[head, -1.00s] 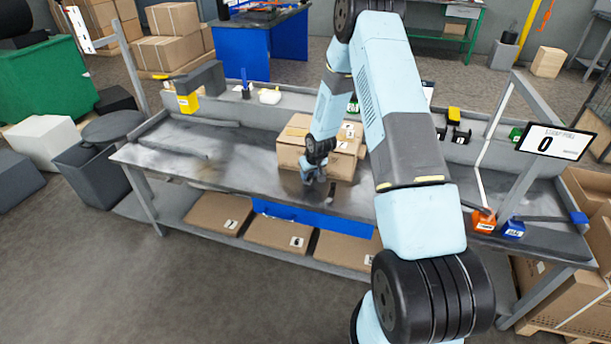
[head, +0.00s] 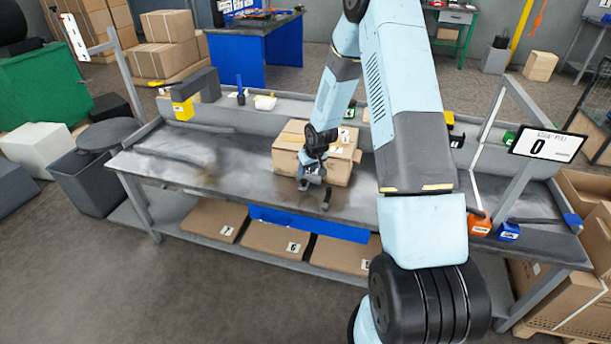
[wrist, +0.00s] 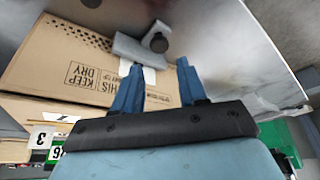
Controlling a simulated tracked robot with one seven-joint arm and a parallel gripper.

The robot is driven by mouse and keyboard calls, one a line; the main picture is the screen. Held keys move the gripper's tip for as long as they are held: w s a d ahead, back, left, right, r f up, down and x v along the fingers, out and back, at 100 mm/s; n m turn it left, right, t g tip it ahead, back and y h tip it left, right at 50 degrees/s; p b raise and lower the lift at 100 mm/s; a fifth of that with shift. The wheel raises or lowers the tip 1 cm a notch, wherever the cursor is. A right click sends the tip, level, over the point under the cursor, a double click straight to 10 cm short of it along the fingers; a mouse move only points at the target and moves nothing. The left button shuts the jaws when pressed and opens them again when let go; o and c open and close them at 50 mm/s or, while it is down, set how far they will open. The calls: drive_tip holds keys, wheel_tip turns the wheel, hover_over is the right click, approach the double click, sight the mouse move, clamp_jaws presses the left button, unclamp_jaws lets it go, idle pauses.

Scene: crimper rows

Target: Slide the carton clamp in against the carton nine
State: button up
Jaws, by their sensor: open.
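A brown carton (head: 302,160) sits on the grey bench; it fills the left of the wrist view (wrist: 60,60), with "keep this dry" print. Its number is too small to read, so I cannot tell whether it is carton nine. A grey bar with a dark round knob, apparently the carton clamp (wrist: 130,48), lies beside the carton face, just beyond my fingertips.
Several cartons lie on the shelf below, one marked 6 (head: 275,238). An orange box (head: 479,223) and a blue box (head: 507,231) stand at the bench's right end. A yellow box (head: 182,109) stands back left. The bench top left of the carton is clear.

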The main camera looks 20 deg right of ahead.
drive_tip(key=v, duration=0.6)
drive_tip(key=shift+s+r, duration=0.1)
